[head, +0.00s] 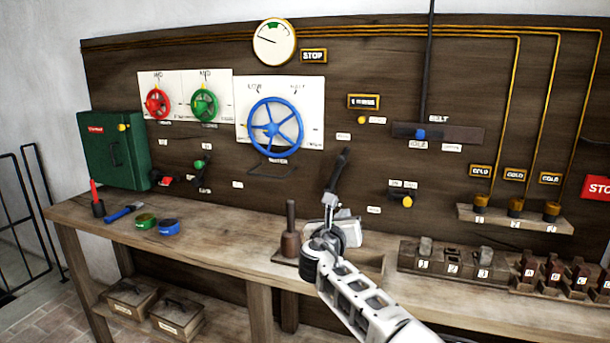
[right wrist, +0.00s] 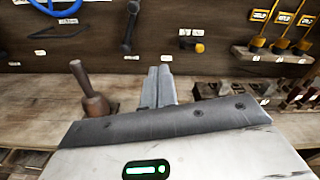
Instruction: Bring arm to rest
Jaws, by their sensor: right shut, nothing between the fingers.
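My right gripper (head: 330,203) is above the bench in the middle of the head view, its arm coming in from the lower right. In the right wrist view its two fingers (right wrist: 160,85) lie side by side, shut with nothing between them. They point toward the panel. A black lever (head: 338,172) on the panel shows just behind the fingertips in the head view; in the right wrist view it (right wrist: 129,27) stands beyond and left of them, apart. My left gripper is in neither view.
A wooden mallet-like tool (head: 290,230) stands upright left of my gripper. The panel holds a blue wheel (head: 276,128). The bench between the blue tin (head: 169,227) and the mallet is clear.

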